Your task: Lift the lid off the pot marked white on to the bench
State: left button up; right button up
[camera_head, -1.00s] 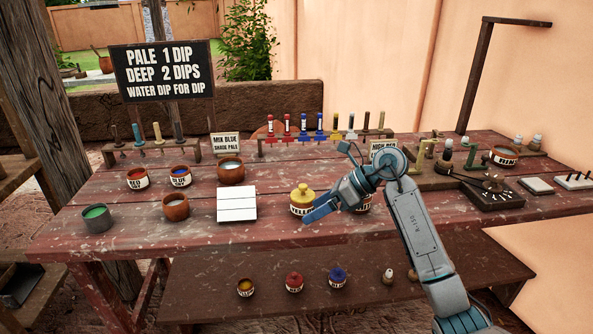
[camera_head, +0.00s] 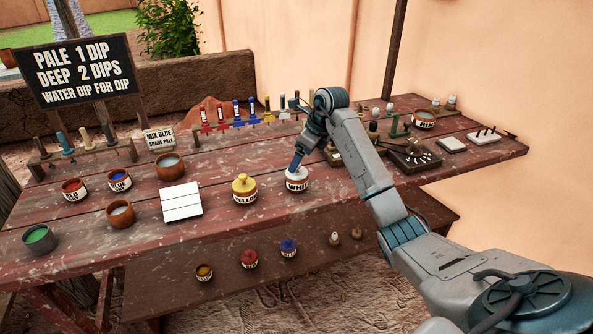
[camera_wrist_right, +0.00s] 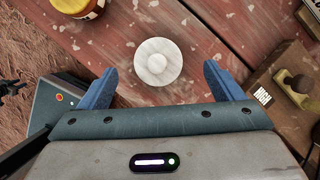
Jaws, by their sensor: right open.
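The pot marked white (camera_head: 297,184) stands on the red bench (camera_head: 220,224), with its pale lid (camera_head: 297,173) on top. In the right wrist view the round lid (camera_wrist_right: 158,63) with its centre knob shows from above, just beyond and between the fingertips. My right gripper (camera_head: 296,163) is close above the lid, pointing down. In the right wrist view its blue fingers (camera_wrist_right: 161,80) are spread wide and hold nothing. My left gripper is not in view.
A yellow-lidded pot (camera_head: 245,189) stands to the left of the white pot. A white tile (camera_head: 181,202) lies further left. A wooden block with a stamp (camera_wrist_right: 290,85) is close to the right finger in the wrist view. Bare bench lies in front of the white pot.

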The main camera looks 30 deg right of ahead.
aim_at(301, 172)
jog(key=p+x, duration=0.1)
jog(key=x, duration=0.2)
jog(key=shift+a+f, duration=0.15)
jog(key=shift+a, duration=0.1)
jog(key=shift+w+f, duration=0.1)
jog(key=shift+f, duration=0.45)
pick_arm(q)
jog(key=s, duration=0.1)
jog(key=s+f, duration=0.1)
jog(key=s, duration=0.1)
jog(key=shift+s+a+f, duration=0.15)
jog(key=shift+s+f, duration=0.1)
pick_arm(e)
jog(key=c, duration=1.1)
